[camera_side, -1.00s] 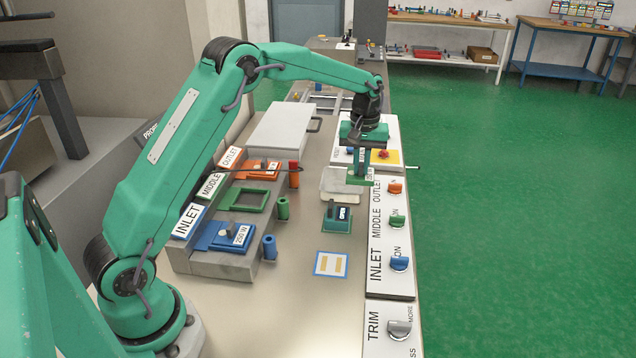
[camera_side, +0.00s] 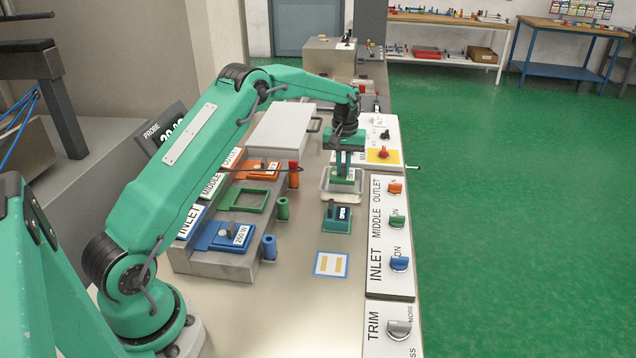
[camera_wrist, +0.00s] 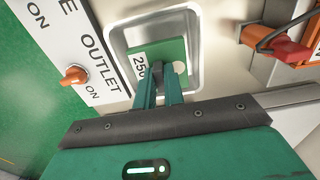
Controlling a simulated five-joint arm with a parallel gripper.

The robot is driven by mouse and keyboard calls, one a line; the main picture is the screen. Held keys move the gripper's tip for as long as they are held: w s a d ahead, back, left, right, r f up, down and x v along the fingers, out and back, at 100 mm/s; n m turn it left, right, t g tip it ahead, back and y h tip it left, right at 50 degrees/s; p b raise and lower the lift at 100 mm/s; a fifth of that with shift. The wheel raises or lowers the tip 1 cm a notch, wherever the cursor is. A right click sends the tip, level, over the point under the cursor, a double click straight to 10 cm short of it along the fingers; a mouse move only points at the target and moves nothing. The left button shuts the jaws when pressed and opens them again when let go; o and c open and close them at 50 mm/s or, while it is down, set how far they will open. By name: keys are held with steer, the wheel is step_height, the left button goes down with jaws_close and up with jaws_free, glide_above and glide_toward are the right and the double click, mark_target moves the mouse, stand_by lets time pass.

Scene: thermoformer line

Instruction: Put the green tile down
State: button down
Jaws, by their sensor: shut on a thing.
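The green tile (camera_side: 341,185) has a white label and is over the pale tray (camera_side: 328,197). In the wrist view the green tile (camera_wrist: 165,50) lies within the outline of the tray (camera_wrist: 194,25), and its label reads "250". My gripper (camera_side: 343,172) points down and is shut on the tile's upper part; its fingers also show in the wrist view (camera_wrist: 160,85). The fingers hide part of the tile. I cannot tell whether the tile touches the tray's floor.
The green frame (camera_side: 262,190) at MIDDLE is empty. A blue tile (camera_side: 232,237) is at INLET and an orange one (camera_side: 262,166) at OUTLET. A knob panel (camera_side: 392,240) runs along the right.

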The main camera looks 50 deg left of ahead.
mark_target(343, 176)
steer(key=shift+f, duration=1.85)
steer(key=shift+f, duration=0.2)
steer(key=c, duration=1.5)
jaws_free()
steer(key=shift+r, duration=0.15)
step_height(343, 176, up, 12)
steer(key=shift+f, duration=0.1)
